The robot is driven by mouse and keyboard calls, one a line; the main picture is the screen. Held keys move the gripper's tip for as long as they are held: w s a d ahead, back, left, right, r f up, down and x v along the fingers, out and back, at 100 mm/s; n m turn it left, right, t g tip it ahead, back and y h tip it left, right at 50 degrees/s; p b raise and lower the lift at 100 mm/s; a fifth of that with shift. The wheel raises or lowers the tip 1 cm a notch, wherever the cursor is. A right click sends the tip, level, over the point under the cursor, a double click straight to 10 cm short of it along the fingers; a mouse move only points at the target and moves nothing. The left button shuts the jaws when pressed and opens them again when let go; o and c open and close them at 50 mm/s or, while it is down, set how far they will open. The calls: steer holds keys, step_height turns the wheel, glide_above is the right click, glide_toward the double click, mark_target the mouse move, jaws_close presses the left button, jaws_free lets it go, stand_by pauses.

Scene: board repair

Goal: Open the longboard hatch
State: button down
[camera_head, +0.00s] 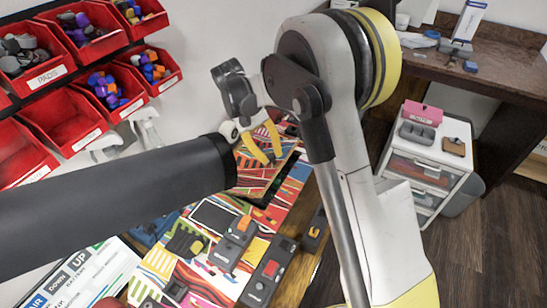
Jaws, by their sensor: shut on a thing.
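My gripper (272,160) comes down from the upper middle with yellow fingers. Its tips are at a colourful patterned panel, which looks like the longboard hatch (253,178), and are shut on it. The hatch appears tilted, with a dark edge or gap along its lower right side. The longboard (291,196) lies along the table under it, with a bright multicoloured pattern. My arm covers part of the board, and the exact contact at the fingertips is too small to make out.
Red bins (68,118) with parts hang on the wall at upper left. Several dark devices, one with an orange button (243,224) and one with a red button (271,269), sit at the front. A white drawer cabinet (425,165) and a brown desk (450,68) stand at right.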

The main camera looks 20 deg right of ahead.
steer(key=shift+w+a+r, duration=0.15)
steer(key=shift+w+r, duration=0.05)
steer(key=shift+r, duration=0.05)
steer(key=shift+g+h, duration=0.3)
steer(key=c, duration=1.2)
jaws_free()
steer(key=shift+o, duration=0.2)
steer(key=v, duration=1.2)
